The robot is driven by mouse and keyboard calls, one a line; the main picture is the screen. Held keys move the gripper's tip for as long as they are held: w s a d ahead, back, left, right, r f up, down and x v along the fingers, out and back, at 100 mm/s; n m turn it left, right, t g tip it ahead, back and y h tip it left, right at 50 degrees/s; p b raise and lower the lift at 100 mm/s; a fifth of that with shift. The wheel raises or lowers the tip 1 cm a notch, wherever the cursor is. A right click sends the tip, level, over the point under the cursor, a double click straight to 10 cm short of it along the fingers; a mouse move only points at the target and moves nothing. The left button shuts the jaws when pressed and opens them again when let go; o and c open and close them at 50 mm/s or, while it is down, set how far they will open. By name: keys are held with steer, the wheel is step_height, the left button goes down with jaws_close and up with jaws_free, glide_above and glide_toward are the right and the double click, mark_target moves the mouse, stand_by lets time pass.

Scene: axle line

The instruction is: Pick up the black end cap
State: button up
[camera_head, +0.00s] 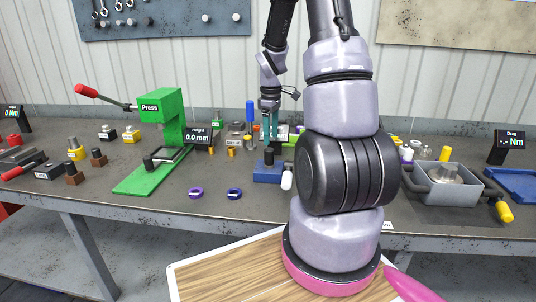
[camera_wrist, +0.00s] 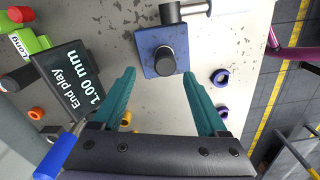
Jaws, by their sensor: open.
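A black round piece, which may be the end cap, stands on a blue block (camera_wrist: 148,42) in the wrist view; its round top (camera_wrist: 164,61) faces the camera. In the head view the black piece (camera_head: 269,156) stands upright on the blue block (camera_head: 266,173). My gripper (camera_wrist: 158,74) has its two teal fingers spread, with nothing between them. The black piece lies just beyond the fingertips and roughly between them in the picture. In the head view my gripper (camera_head: 270,134) hangs above the blue block; my arm hides part of the bench there.
A green press (camera_head: 165,120) stands left of the blue block. A purple ring (camera_head: 196,193) and a blue ring (camera_head: 234,194) lie in front. An End play display (camera_wrist: 75,80) is left in the wrist view. A grey bin (camera_head: 450,188) stands at the right.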

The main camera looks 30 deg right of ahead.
mark_target(269, 149)
step_height(269, 149, down, 2)
steer(key=shift+s+a+f, duration=0.1)
steer(key=shift+a+f, duration=0.1)
steer(key=shift+f, duration=1.15)
steer(key=shift+s+a+f, duration=0.1)
steer(key=shift+a+f, duration=0.1)
steer(key=shift+f, duration=1.15)
jaws_close()
